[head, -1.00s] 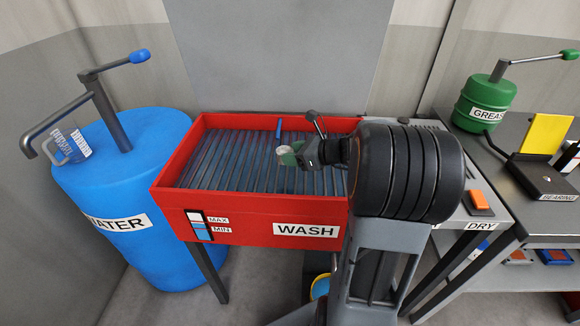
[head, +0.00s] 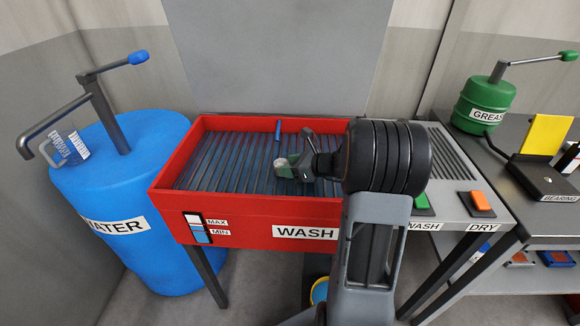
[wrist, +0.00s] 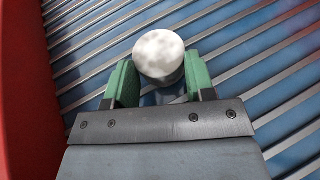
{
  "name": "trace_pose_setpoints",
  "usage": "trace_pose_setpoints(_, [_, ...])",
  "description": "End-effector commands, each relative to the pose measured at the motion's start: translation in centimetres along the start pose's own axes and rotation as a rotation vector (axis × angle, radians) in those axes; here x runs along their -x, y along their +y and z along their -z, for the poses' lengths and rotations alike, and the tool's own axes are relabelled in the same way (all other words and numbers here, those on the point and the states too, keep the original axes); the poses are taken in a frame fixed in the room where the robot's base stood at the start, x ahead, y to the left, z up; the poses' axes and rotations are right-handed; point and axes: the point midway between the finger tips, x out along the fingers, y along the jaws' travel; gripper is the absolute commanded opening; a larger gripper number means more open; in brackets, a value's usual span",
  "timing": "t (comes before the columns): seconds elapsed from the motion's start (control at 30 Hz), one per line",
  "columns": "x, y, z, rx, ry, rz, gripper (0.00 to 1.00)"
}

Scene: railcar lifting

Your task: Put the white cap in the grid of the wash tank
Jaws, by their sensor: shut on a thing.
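The white cap (wrist: 159,56) is round and pale, held between the green finger pads of my gripper (wrist: 160,85) in the wrist view. In the head view the cap (head: 281,163) shows small at the tip of my gripper (head: 287,166), over the slatted grid (head: 222,165) of the red wash tank (head: 262,230). Grid bars with blue between them lie beneath the cap. I cannot tell whether the cap touches the bars.
A blue brush or handle (head: 278,131) stands at the back of the grid. The tank's red wall (wrist: 28,110) is close on the left in the wrist view. A blue water barrel (head: 130,200) stands left; a panel with green and orange (head: 481,201) buttons is right.

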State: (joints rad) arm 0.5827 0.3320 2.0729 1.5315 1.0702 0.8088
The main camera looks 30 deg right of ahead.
Motion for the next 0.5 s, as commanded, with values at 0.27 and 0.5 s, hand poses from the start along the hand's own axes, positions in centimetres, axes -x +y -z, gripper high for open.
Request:
trace_pose_setpoints(0.27, [-0.16,0.01,0.41,-0.001,0.0,0.0,0.55])
trace_pose_setpoints(0.5, [-0.15,0.01,0.39,-0.001,0.0,0.0,0.75])
